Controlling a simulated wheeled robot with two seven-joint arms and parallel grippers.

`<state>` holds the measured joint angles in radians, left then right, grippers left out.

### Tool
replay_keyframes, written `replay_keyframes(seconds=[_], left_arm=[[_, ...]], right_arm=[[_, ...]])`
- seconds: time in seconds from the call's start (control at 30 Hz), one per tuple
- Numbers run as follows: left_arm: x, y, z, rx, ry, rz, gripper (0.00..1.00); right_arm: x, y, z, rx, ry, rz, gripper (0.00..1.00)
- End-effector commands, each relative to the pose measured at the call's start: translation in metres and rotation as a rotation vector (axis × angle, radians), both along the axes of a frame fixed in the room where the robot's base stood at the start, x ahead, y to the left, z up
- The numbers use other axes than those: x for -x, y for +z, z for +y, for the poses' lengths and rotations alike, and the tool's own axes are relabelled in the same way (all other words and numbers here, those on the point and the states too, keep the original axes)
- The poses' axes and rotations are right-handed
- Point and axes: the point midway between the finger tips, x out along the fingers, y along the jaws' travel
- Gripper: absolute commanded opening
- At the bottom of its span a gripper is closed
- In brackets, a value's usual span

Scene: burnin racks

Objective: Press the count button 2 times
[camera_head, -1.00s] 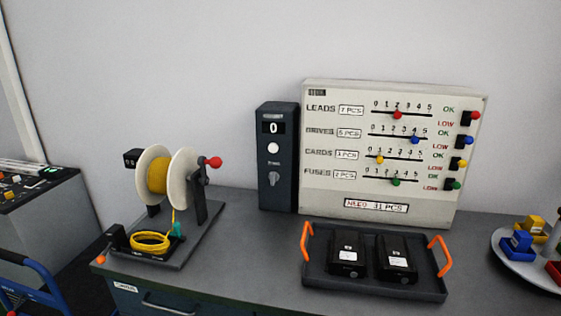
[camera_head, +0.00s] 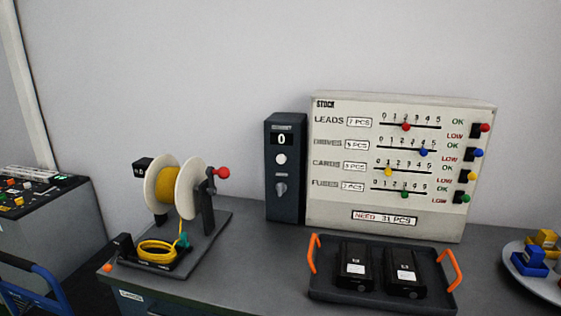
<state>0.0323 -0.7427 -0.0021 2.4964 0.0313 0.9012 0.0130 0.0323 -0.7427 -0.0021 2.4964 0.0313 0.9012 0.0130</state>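A dark upright counter box (camera_head: 285,190) stands on the bench against the wall, left of the stock board. Its small display (camera_head: 282,140) reads 0. A round white button (camera_head: 281,159) sits below the display, and a grey knob (camera_head: 280,188) sits below the button. Nothing covers the front of the box. Neither of my grippers shows in the head view.
The stock board (camera_head: 345,214) with sliders and switches stands right of the box. A tray (camera_head: 330,293) with orange handles holds two black units in front. A cable reel (camera_head: 185,188) stands left. A round turntable (camera_head: 535,287) is at the right. Bench between reel and tray is clear.

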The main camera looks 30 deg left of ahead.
Motion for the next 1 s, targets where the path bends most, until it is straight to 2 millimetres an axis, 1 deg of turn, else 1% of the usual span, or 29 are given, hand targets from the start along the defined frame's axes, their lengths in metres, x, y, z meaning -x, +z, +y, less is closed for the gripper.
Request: replay_keyframes(seconds=[0.03,0.2,0.27,1.0], left_arm=[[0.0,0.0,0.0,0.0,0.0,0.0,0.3],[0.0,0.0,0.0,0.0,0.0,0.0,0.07],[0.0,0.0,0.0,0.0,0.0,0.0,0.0],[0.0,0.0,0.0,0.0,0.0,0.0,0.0]], right_arm=[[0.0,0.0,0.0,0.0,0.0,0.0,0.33],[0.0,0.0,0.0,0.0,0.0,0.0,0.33],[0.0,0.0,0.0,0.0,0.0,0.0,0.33],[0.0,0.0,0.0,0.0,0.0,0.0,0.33]])
